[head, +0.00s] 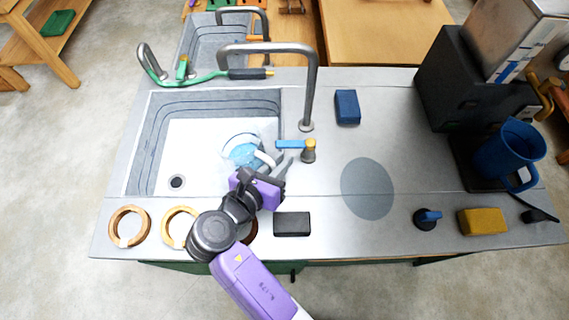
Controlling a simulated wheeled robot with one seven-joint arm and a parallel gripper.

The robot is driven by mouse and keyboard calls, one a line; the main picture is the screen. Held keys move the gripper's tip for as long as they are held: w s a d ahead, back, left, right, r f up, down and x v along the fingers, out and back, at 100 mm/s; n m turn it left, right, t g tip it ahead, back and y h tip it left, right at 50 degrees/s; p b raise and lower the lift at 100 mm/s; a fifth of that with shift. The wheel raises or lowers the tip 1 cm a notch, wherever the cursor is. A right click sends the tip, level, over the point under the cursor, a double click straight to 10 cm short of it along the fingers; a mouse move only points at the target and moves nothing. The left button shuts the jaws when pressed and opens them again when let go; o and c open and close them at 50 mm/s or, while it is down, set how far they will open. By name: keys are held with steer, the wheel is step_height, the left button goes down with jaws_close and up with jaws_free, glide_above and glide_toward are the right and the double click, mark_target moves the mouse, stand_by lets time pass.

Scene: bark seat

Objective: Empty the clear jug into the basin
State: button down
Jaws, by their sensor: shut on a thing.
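The clear jug (238,142) is over the right part of the basin (205,178), with light-blue liquid showing inside it. It looks tilted, but from above I cannot tell how far. No stream is clearly visible. My gripper (268,172) is at the jug's near side, shut on it by its pale handle, as far as I can see. My purple wrist hides part of the grip and of the basin's near right corner. The basin has a white floor with a dark drain (176,182) at the lower left.
A tall grey faucet (312,90) with a blue-handled tap (292,145) stands right of the jug, close to it. Wooden rings (130,243) and a black block (292,223) lie along the front edge. A blue block (347,107) and blue pitcher (505,150) are farther right.

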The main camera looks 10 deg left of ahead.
step_height(320, 180, up, 2)
steer(key=shift+d+r+n+h+p, duration=0.1)
steer(key=shift+n+h+p, duration=0.35)
steer(key=shift+p, duration=0.35)
steer(key=shift+r+n+g+h+p, duration=0.4)
steer(key=shift+r+p, duration=0.65)
steer(key=shift+p, duration=1.4)
steer(key=shift+w+a+r+n+h, duration=0.1)
steer(key=shift+a+r+n+h, duration=0.1)
steer(key=shift+r+n, duration=0.25)
steer(key=shift+w+a+r+n+h, duration=0.1)
steer(key=shift+r+n+h, duration=0.1)
steer(key=shift+r, duration=0.45)
steer(key=shift+a+r, duration=0.15)
steer(key=shift+r, duration=0.1)
steer(key=shift+w+a+r+n, duration=0.1)
steer(key=shift+a+r+n, duration=0.1)
steer(key=shift+r+n, duration=0.1)
steer(key=shift+w+a+r+n+h, duration=0.15)
steer(key=shift+a+r+n+h, duration=0.15)
steer(key=shift+r, duration=0.2)
steer(key=shift+w+a+r+n+h, duration=0.1)
steer(key=shift+a+r+n+h, duration=0.15)
steer(key=shift+r, duration=0.25)
